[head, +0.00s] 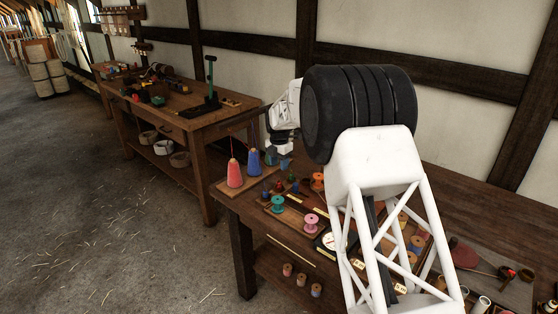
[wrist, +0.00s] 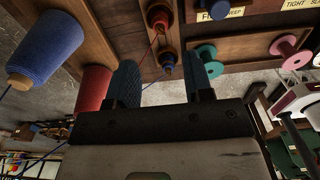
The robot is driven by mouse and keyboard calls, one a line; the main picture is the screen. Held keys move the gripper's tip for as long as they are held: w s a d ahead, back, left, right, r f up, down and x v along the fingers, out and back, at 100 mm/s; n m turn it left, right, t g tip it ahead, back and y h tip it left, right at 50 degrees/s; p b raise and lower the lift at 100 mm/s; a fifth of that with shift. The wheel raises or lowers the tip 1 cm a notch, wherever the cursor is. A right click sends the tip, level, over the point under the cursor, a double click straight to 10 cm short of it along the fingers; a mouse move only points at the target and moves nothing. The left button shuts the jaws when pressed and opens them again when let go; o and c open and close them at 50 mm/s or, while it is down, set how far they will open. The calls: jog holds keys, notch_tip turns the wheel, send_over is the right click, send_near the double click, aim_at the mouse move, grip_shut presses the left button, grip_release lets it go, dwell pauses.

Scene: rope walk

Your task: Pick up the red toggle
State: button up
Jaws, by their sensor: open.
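My gripper (head: 278,160) hangs above the far left part of the near bench in the head view. In the wrist view its two blue-grey fingertips (wrist: 166,74) stand wide apart with nothing held between them. A small red piece (wrist: 158,17) with a dark centre sits on a wooden part beyond the fingertips; it may be the red toggle, but I cannot be sure.
A red cone (head: 234,174) and a blue cone (head: 254,161) of thread stand close left of my gripper. A teal spool (head: 278,203), a pink spool (head: 311,221) and an orange spool (head: 318,180) stand nearby. Another bench (head: 205,122) stands farther left. The floor between is clear.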

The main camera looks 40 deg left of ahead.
aim_at(279, 181)
jog(key=shift+f, duration=4.65)
jog(key=shift+c, duration=0.2)
jog(key=c, duration=0.6)
jog(key=shift+r, duration=4)
jog(key=shift+c, duration=0.2)
jog(key=shift+w, duration=0.1)
